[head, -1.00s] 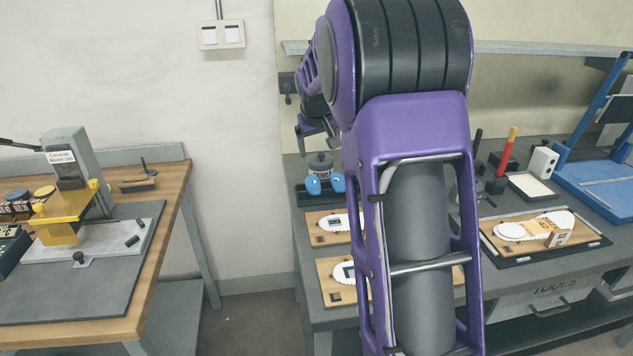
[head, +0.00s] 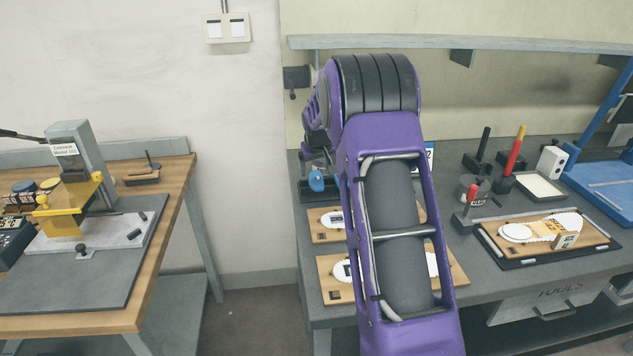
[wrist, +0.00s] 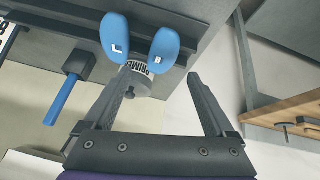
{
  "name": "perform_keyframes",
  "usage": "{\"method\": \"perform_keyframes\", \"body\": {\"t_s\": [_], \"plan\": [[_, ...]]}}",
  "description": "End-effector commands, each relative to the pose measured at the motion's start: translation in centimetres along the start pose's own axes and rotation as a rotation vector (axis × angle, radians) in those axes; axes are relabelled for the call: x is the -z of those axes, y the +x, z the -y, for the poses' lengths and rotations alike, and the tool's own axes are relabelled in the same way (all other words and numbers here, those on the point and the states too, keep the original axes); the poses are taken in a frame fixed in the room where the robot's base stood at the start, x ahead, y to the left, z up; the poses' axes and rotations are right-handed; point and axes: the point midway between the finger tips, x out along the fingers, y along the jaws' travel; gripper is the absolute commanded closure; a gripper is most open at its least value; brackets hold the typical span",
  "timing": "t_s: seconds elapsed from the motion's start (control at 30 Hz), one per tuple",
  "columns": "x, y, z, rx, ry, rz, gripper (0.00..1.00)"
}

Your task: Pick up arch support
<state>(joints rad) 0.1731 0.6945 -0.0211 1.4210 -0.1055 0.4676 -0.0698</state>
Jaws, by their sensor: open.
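Two blue rounded arch supports stand side by side in the wrist view. One is marked L (wrist: 116,37); the other (wrist: 165,46) carries a white letter that looks like R. In the head view one blue arch support (head: 316,181) shows on a dark stand at the bench's back left; the other is hidden behind my arm. My gripper (wrist: 160,80) is open and empty, its fingers pointing toward the arch supports, apart from them as far as I can tell. In the head view my gripper is mostly hidden behind my arm.
A primer can (wrist: 135,80) is close by the arch supports, partly behind a finger. A blue-handled tool (wrist: 65,98) is to its left. Boards with white insoles (head: 328,279) lie in front on the grey bench. A wall shelf (head: 480,42) hangs above.

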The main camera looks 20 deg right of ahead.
Motion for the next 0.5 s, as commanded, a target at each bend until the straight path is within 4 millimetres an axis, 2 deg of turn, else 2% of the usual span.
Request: {"method": "perform_keyframes", "body": {"t_s": [0.13, 0.33, 0.5], "plan": [[-0.1, 1.0, 0.1, 0.0, 0.0, 0.001, 0.1], [-0.5, 4.1, 0.6, 0.0, 0.001, 0.002, 0.1], [-0.4, 5.3, 0.6, 0.0, 0.0, 0.0, 0.1]]}}
